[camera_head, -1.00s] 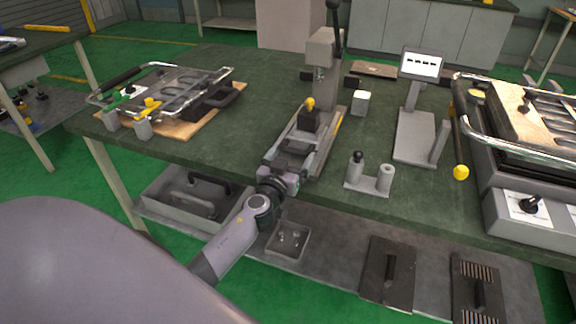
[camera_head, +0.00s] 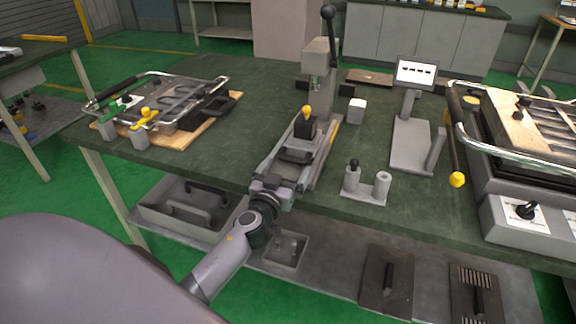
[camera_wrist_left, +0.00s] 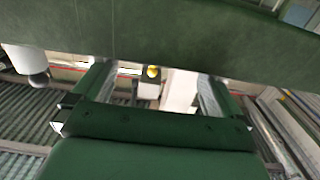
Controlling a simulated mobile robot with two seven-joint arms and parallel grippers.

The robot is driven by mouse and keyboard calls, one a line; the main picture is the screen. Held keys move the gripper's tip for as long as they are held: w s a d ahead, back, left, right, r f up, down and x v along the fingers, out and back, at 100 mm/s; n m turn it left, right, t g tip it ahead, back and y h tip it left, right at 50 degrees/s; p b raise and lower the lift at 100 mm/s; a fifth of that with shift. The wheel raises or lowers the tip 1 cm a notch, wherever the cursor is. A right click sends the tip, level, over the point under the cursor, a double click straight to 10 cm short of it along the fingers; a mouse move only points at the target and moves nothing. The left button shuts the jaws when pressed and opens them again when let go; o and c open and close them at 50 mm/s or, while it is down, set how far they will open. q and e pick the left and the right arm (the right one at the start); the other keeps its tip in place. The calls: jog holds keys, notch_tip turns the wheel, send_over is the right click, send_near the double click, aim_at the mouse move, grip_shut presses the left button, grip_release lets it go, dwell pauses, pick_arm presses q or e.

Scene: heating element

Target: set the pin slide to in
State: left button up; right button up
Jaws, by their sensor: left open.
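The pin slide (camera_head: 306,130) seems to be the dark block with a yellow-topped knob (camera_head: 306,111), on a long grey base at the front of the press (camera_head: 318,62). The yellow knob also shows small in the left wrist view (camera_wrist_left: 152,72). My left gripper (camera_head: 280,178) is at the near end of that base, at the table's front edge, short of the knob. In the left wrist view its open fingers (camera_wrist_left: 155,88) stand wide on both sides of the knob, with nothing gripped. Whether the fingers touch the base cannot be told. My right gripper is not in view.
A small stand with two posts (camera_head: 366,188) is close on the right, with a display stand (camera_head: 412,130) beyond it. A hinged frame unit (camera_head: 165,108) lies on the left and a larger one (camera_head: 520,140) on the right. A lower shelf (camera_head: 335,272) holds trays.

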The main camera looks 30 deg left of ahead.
pick_arm(q)
jog(key=shift+v, duration=2.35)
